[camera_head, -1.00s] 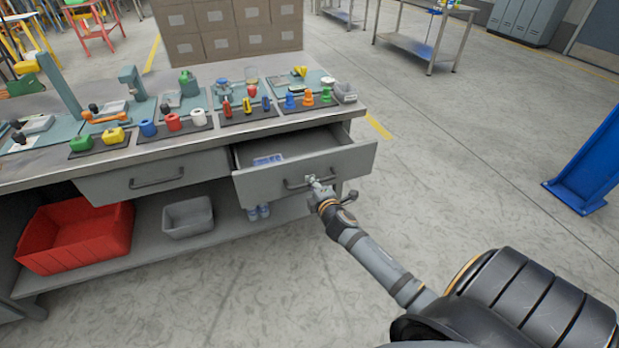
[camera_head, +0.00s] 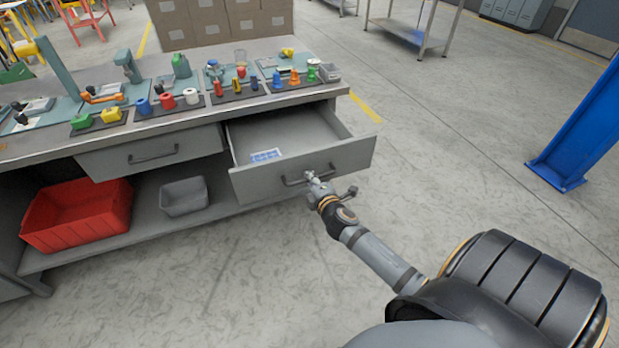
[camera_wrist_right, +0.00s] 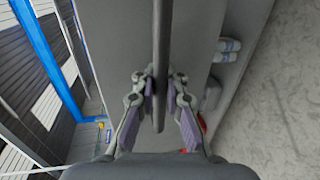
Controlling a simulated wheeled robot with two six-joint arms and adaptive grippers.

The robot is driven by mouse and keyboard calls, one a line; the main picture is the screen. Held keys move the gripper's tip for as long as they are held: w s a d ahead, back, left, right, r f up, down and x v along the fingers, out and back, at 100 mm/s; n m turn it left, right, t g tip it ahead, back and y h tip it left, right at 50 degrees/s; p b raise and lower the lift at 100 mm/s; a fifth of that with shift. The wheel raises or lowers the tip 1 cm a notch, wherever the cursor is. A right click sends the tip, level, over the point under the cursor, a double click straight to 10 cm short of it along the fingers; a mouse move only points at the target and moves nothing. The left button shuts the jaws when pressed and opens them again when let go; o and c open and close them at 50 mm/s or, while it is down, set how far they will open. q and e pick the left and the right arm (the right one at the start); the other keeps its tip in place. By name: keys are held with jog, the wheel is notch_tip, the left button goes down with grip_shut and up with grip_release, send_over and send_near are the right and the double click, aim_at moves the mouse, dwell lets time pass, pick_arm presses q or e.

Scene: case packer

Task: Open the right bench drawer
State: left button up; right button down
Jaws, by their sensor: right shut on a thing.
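The right bench drawer (camera_head: 345,156) is pulled out from the bench, and its inside shows with a blue-and-white item (camera_head: 265,156) lying in it. My right gripper (camera_head: 314,182) is at the handle (camera_head: 292,182) on the drawer's front. In the right wrist view the handle bar (camera_wrist_right: 161,70) runs between the two fingers of my right gripper (camera_wrist_right: 163,105), which is shut on it. The left bench drawer (camera_head: 180,148) is closed. My left gripper is not in view.
The bench top (camera_head: 60,152) carries several coloured parts on dark mats. A red bin (camera_head: 75,232) and a grey bin (camera_head: 184,196) stand on the lower shelf. A blue post (camera_head: 580,140) stands at right. Floor in front of the drawer is clear.

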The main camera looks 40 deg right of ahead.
jog(key=c, duration=1.4)
grip_release()
jog(key=shift+s, duration=0.2)
jog(key=v, duration=1.1)
jog(key=shift+s+r, duration=0.2)
jog(key=shift+s, duration=0.1)
